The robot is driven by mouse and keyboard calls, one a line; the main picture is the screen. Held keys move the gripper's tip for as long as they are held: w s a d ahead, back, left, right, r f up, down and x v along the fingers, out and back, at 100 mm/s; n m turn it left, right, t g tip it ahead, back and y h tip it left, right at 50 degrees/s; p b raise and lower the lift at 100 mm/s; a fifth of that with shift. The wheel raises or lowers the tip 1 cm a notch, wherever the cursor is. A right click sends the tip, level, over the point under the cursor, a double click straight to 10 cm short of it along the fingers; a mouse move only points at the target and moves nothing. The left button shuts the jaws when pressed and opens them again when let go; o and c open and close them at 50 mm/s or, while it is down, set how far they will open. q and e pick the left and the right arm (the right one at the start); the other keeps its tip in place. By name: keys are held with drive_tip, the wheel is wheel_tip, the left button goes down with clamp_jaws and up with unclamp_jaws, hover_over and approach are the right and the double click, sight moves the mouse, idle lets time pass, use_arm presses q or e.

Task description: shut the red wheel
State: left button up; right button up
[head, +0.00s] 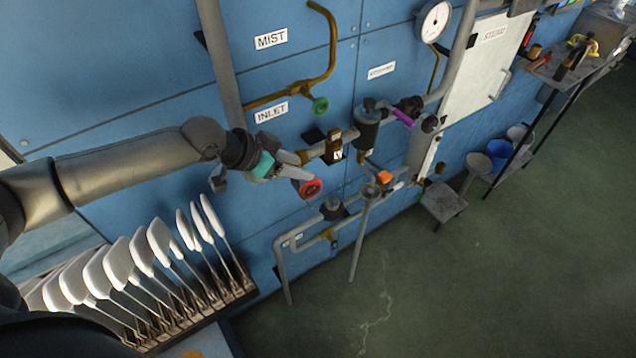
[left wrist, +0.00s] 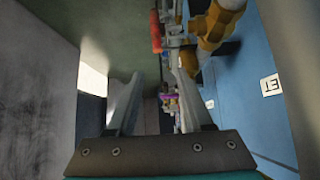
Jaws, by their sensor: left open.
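The red wheel (head: 311,188) is a small round handwheel on the pipework of the blue panel, below the INLET label. In the left wrist view the red wheel (left wrist: 156,31) shows nearly edge-on, above the fingertips. My left gripper (head: 291,172) is beside the wheel, up and to its left. In the left wrist view its two grey fingers (left wrist: 159,78) stand apart with nothing held between them. I cannot tell whether a finger touches the wheel. My right gripper is in neither view.
A brass valve body (left wrist: 213,28) and pipes lie close by. A green wheel (head: 320,105), a purple lever (head: 403,118) and an orange knob (head: 384,177) are on nearby pipes. A rack of white sock boards (head: 140,255) stands at lower left. The floor (head: 480,280) is clear.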

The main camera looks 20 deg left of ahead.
sight(318, 184)
use_arm(q)
wheel_tip(318, 184, down, 4)
drive_tip(key=shift+f, duration=0.15)
drive_tip(key=x, duration=0.5)
drive_tip(key=shift+d+b, duration=0.15)
drive_tip(key=shift+b, duration=0.2)
drive_tip(key=shift+x, duration=1.15)
clamp_jaws()
